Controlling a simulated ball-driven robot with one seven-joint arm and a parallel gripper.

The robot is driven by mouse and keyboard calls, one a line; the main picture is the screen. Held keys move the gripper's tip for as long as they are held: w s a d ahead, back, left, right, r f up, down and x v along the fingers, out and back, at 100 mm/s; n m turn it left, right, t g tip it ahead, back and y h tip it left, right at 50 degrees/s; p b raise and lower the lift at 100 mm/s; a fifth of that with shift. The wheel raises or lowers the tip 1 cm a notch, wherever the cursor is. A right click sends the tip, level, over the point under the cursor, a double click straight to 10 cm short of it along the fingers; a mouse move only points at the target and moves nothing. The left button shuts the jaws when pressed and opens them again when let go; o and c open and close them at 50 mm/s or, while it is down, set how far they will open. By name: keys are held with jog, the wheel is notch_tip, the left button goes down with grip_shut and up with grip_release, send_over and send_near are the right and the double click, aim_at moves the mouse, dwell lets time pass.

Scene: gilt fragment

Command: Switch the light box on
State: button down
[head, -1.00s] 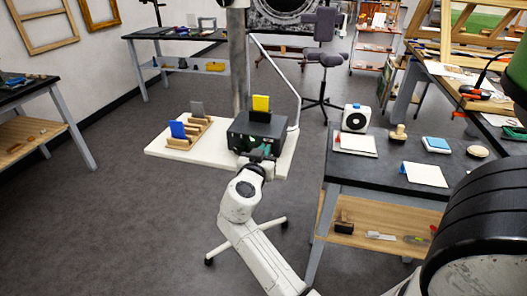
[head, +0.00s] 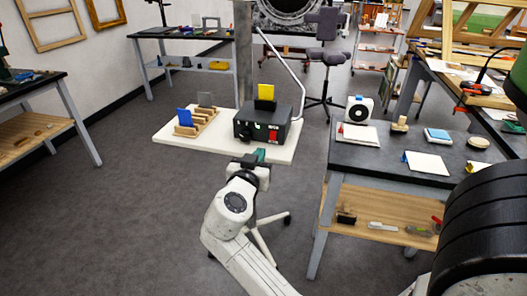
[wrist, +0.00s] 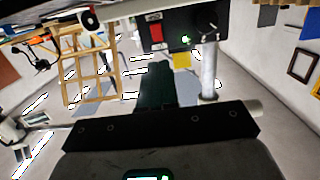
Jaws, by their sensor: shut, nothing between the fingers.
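The light box is a black box (head: 244,118) on a white board (head: 185,149), with a yellow plate (head: 266,92) upright on top. Its front shows a red switch (head: 274,136) and a small lit green light (head: 257,125). In the wrist view the box (wrist: 207,22) appears upside down at the top, with the red switch (wrist: 155,30), glowing green light (wrist: 186,40) and yellow plate (wrist: 182,61). My gripper (head: 258,154) is shut and empty, in front of the box and apart from it. Its dark green fingers also show in the wrist view (wrist: 154,75).
A wooden rack (head: 196,124) with blue and grey plates stands left of the box. A dark table (head: 385,155) at right holds a white speaker-like box (head: 359,110), pads and a stamp. A grey post rises behind the board. Floor at left is clear.

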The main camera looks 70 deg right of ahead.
jog(key=shift+s+a+r, duration=0.1)
jog(key=shift+a+r, duration=0.05)
jog(key=shift+a, duration=1.4)
